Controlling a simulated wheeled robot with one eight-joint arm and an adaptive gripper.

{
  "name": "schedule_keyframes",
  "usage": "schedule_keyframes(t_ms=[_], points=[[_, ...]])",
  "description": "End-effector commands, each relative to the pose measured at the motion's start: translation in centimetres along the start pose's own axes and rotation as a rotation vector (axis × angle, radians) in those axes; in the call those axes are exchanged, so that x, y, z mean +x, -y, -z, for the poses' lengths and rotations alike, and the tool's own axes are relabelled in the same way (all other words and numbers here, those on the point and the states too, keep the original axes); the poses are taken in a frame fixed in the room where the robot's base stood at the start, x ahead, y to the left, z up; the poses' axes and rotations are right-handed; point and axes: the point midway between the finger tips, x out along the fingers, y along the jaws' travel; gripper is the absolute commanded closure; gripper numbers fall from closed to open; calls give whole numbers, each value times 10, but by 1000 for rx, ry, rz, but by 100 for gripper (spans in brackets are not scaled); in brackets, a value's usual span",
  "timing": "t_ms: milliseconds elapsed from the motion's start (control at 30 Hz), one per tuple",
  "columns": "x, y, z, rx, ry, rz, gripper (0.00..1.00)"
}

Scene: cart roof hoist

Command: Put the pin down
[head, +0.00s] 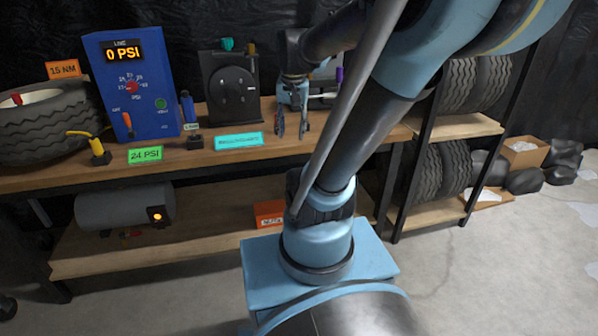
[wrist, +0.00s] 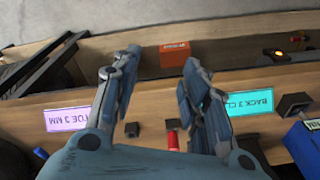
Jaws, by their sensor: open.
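My gripper (head: 291,132) is open over the workbench (head: 60,180), to the right of the cyan label. In the wrist view, my gripper (wrist: 155,75) has its two fingers spread apart with nothing clasped between the tips. A small red piece with a dark block-like end (wrist: 173,140) shows between the fingers, nearer the right one. It may be the pin, but I cannot tell for sure. It seems to be on the bench, and its lower part is hidden by my gripper. I cannot make it out in the head view.
A blue gauge box (head: 135,85) reading 0 PSI, a black dial unit (head: 232,90) and a tyre (head: 45,125) stand on the bench. The cyan label (head: 238,141) is at its front edge. An orange box (head: 268,213) and a grey tank (head: 122,205) are on the shelf below.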

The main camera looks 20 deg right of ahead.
Motion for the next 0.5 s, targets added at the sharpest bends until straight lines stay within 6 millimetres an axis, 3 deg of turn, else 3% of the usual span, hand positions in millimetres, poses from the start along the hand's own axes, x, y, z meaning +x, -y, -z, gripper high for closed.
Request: schedule_keyframes(t_ms=[200, 500], points=[[35, -22, -55, -182, -31, 9, 59], [75, -38, -100, -366, -64, 12, 59]])
